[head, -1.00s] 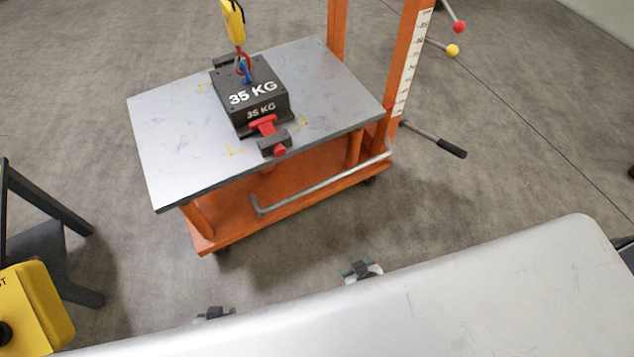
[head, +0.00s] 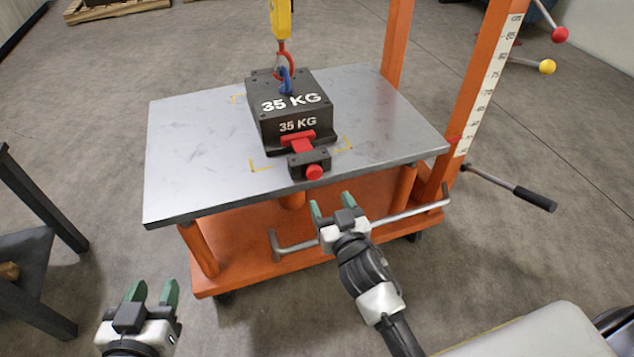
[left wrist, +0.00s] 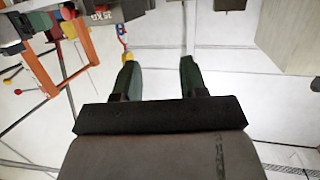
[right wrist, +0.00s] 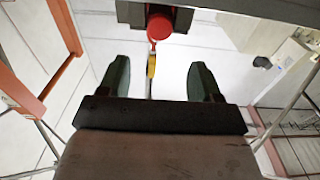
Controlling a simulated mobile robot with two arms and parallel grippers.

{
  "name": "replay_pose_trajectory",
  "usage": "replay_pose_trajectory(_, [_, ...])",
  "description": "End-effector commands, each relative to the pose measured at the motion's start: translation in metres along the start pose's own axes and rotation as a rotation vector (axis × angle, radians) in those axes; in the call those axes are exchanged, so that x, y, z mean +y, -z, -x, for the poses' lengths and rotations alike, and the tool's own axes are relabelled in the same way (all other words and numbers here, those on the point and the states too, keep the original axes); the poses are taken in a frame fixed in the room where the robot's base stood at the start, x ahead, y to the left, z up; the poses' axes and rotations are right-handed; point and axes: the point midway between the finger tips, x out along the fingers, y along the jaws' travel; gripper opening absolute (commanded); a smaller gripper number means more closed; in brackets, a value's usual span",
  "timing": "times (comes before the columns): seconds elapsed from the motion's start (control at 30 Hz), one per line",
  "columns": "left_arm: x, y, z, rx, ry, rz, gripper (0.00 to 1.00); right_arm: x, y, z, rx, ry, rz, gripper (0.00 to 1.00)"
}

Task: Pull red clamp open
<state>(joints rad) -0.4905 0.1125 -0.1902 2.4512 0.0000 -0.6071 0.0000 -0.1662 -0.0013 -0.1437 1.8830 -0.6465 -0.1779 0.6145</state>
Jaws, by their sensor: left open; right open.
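The red clamp (head: 300,140) is on the front side of the black 35 KG block (head: 291,105), its red bar against the block. Its dark body with a round red knob (head: 314,172) faces me near the table's front edge. The knob also shows in the right wrist view (right wrist: 159,27), above and between the fingertips. My right gripper (head: 331,211) is open and empty, in front of and below the table edge, apart from the clamp. My left gripper (head: 151,292) is open and empty at the lower left, well away from the table; its fingers show in the left wrist view (left wrist: 158,75).
The block stands on a grey tabletop (head: 190,150) of an orange lift cart. A yellow hoist hook (head: 281,20) hangs at the block's blue ring. A metal push bar (head: 300,245) runs below the table edge. A dark stand (head: 25,265) is at left.

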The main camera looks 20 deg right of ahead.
Motion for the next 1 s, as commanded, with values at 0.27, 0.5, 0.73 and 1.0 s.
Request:
replay_pose_trajectory(0.27, [0.006, 0.029, -0.003, 0.242, -0.015, 0.004, 0.43, 0.0, -0.001, -0.055, 0.001, 0.0, 0.003, 0.64])
replay_pose_trajectory(0.5, [0.009, 0.05, 0.001, 0.403, -0.024, 0.007, 0.43, 0.0, -0.001, -0.084, -0.002, -0.001, 0.002, 0.64])
replay_pose_trajectory(0.73, [0.01, 0.055, 0.003, 0.441, -0.025, 0.008, 0.43, 0.0, -0.001, -0.09, -0.003, -0.001, 0.001, 0.64])
replay_pose_trajectory(1.0, [0.01, 0.055, 0.003, 0.44, -0.025, 0.008, 0.43, 0.0, -0.001, -0.09, -0.003, -0.001, 0.001, 0.47])
